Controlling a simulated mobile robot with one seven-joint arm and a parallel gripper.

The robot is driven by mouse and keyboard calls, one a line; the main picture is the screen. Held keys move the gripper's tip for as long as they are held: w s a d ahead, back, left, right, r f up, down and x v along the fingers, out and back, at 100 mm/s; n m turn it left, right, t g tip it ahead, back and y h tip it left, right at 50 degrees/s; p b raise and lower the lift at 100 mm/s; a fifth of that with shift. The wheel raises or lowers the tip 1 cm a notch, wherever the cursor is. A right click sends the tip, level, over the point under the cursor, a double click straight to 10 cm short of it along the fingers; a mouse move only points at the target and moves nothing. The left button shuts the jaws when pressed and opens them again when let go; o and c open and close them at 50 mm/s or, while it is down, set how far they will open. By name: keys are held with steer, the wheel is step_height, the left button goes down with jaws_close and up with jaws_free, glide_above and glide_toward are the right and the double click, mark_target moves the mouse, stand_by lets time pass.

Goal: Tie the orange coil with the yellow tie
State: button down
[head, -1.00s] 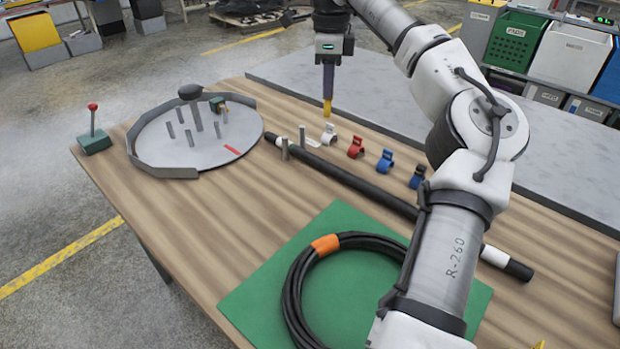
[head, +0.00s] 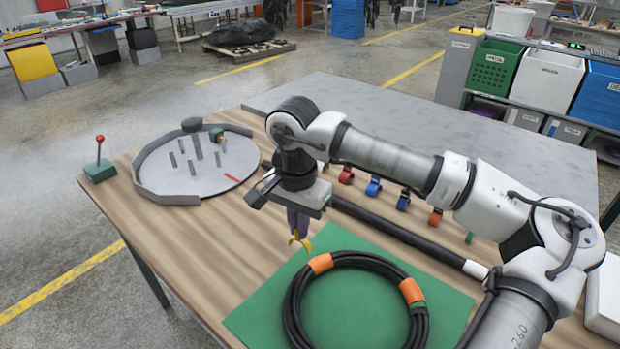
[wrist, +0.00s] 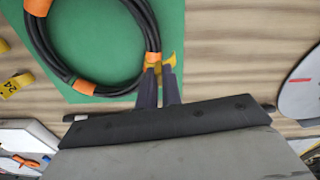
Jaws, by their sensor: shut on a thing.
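The coil (head: 291,306) is a black hose ring with orange bands (head: 411,290), lying on a green mat (head: 250,325). Its lower part is cut off in the head view; the wrist view shows the coil (wrist: 37,45) with several bands, one near my fingers. My gripper (head: 298,229) points down at the coil's far-left edge, shut on the yellow tie (head: 305,244). In the wrist view the tie (wrist: 171,61) shows at my fingertips (wrist: 160,74), just right of an orange band (wrist: 153,57). I cannot tell whether it touches the coil.
Red (head: 346,175), blue (head: 373,186), dark blue, orange (head: 435,216) and green ties stand in a row beyond a long black rod (head: 400,234). A round pegged tray (head: 200,184) and red-knobbed lever (head: 99,165) are left. A yellow tag (wrist: 13,85) lies beside the mat.

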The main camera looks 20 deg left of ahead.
steer(key=shift+n, duration=0.9)
steer(key=s, duration=0.2)
steer(key=s+d+f, duration=0.1)
steer(key=s, duration=0.1)
steer(key=shift+s, duration=0.1)
steer(key=shift+f+b, duration=0.1)
steer(key=shift+b, duration=0.2)
steer(key=shift+f+b, duration=1.9)
steer(key=shift+b, duration=0.5)
steer(key=shift+b, duration=0.35)
steer(key=shift+f, duration=0.3)
steer(key=shift+f+b, duration=0.85)
steer(key=shift+b, duration=0.25)
steer(key=shift+f+b, duration=0.7)
